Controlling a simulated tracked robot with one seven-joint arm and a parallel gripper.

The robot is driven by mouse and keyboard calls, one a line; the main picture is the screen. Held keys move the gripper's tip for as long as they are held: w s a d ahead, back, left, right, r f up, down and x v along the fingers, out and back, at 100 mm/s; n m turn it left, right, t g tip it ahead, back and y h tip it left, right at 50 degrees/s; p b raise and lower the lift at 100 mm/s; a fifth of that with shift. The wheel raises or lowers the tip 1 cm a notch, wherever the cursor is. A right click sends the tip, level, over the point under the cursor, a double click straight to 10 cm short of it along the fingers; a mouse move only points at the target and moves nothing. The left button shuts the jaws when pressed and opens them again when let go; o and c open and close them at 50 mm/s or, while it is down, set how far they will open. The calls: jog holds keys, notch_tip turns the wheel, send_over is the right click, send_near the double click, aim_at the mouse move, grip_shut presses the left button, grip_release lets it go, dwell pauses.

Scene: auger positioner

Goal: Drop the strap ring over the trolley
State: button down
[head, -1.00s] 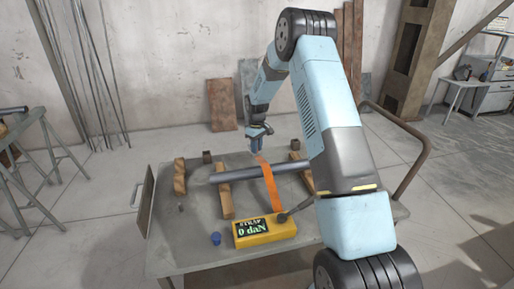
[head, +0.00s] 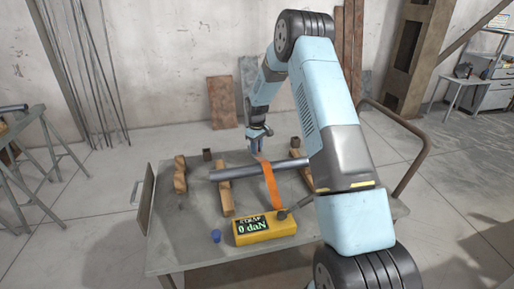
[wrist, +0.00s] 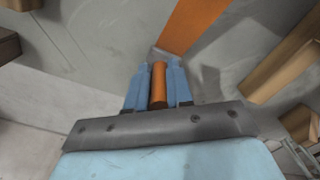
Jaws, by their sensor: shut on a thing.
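An orange strap (head: 271,185) runs over the grey pipe (head: 240,171) and down toward the yellow tension box (head: 265,230), whose display reads 0 daN. The trolley (head: 172,250) is a grey flat bed with a curved handle at its right. My gripper (head: 260,137) is at the pipe's far side, beside the strap's upper end. In the wrist view my gripper (wrist: 158,88) is shut on an orange cylindrical piece (wrist: 158,82), and the flat strap shows just beyond it. I cannot make out a ring shape or whether the held piece joins the strap.
Wooden blocks (head: 226,198) lie under and around the pipe. The trolley's front left is clear. My arm covers much of its right side.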

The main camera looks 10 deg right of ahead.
jog(key=shift+f, duration=1.55)
jog(key=c, duration=0.9)
grip_release()
notch_tip(320, 180, up, 14)
jog(key=shift+f, duration=0.15)
